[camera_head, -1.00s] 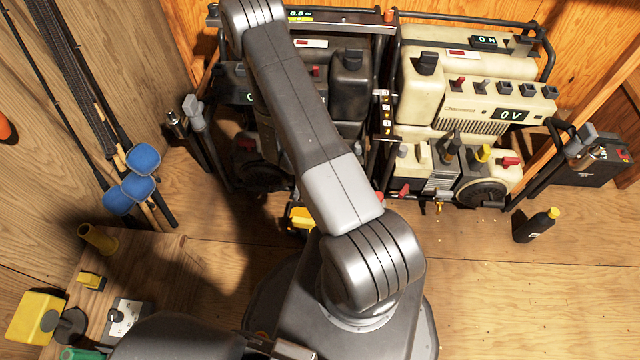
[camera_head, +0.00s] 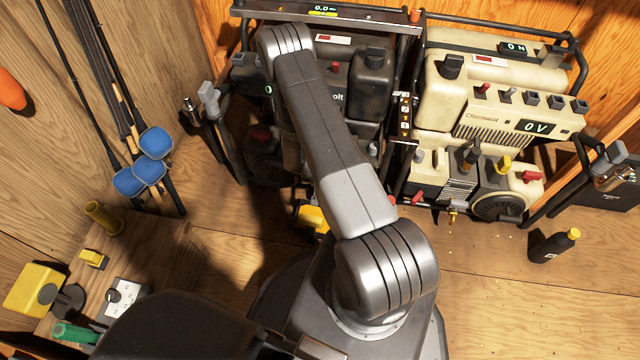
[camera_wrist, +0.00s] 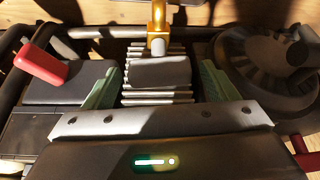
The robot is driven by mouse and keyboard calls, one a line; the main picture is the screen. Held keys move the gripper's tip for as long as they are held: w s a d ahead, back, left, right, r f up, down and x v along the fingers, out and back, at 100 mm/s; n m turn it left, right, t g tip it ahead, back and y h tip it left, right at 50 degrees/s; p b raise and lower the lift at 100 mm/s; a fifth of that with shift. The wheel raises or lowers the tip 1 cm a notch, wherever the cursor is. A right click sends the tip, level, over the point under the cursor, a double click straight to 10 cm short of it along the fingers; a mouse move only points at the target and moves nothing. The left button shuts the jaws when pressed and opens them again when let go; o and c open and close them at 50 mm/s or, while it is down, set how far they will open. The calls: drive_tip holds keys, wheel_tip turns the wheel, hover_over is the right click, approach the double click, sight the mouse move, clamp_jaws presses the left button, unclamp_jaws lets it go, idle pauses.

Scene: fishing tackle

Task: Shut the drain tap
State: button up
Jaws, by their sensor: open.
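In the wrist view a brass tap (camera_wrist: 158,14) with a grey tip stands at the top centre, ahead of my gripper (camera_wrist: 158,72). My gripper is open, its green-padded fingers either side of a grey block and a ribbed panel, on what seems to be the dark machine. I cannot tell whether the fingers touch anything. The tap's handle position is not clear. In the head view my own arm hides the gripper and the lower front of the dark machine (camera_head: 368,92). A small brass fitting (camera_head: 453,215) shows low on the cream machine (camera_head: 490,118).
A red lever (camera_wrist: 40,64) lies left of my gripper and a round dark housing (camera_wrist: 265,65) right of it. A small table (camera_head: 150,250) is at lower left. Floor at front right is clear.

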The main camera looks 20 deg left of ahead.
drive_tip(key=shift+x, duration=1.3)
drive_tip(key=c, duration=1)
drive_tip(key=shift+r+m+p, duration=0.25)
drive_tip(key=shift+m+p, duration=0.05)
drive_tip(key=shift+p, duration=0.7)
drive_tip(key=shift+m+p, duration=0.3)
drive_tip(key=shift+m, duration=0.1)
drive_tip(key=shift+f+h, duration=0.2)
drive_tip(key=shift+h, duration=0.1)
